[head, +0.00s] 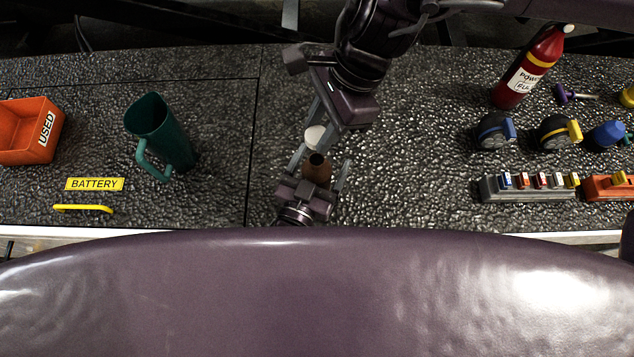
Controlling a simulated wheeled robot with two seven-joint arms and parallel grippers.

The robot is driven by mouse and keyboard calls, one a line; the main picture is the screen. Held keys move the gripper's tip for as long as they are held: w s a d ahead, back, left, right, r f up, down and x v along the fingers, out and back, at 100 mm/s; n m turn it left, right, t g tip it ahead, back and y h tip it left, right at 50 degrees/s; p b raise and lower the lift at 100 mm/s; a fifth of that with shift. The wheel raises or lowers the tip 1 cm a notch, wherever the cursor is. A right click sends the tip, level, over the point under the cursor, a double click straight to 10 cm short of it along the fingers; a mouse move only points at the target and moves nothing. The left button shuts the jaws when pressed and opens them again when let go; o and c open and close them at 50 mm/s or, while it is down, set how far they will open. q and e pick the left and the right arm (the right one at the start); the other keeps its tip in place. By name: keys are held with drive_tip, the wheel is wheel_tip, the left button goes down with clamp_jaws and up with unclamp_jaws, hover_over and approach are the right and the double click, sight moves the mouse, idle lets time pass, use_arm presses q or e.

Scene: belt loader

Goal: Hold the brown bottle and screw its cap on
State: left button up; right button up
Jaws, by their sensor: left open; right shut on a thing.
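The brown bottle (317,175) stands on the dark textured surface near the middle, its dark open neck facing up toward me. My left gripper (319,166) comes from below in the picture and is open, with one finger on each side of the bottle. Gaps seem to show beside the bottle, but contact is hard to judge. The white cap (314,136) is just above the bottle's mouth in the picture, apart from it. My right gripper (321,128), reaching down from the top, is shut on the cap. Its fingers partly hide the cap.
At left are an orange bin (28,135), a green jug (165,135), a BATTERY label (94,184) and a yellow handle (84,208). At right are a red extinguisher-like bottle (527,72), several knobs and a grey switch block (528,190). The surface beside the grippers is clear.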

drive_tip(key=shift+s+a, duration=0.1)
use_arm(q)
drive_tip(key=c, duration=1.5)
use_arm(e)
hover_over(316, 159)
drive_tip(key=shift+d+f, duration=0.2)
drive_tip(key=shift+f, duration=1.05)
drive_tip(key=shift+d+f, duration=0.2)
drive_tip(key=shift+f, duration=1.05)
drive_tip(key=shift+f, duration=0.9)
drive_tip(key=shift+f, duration=0.55)
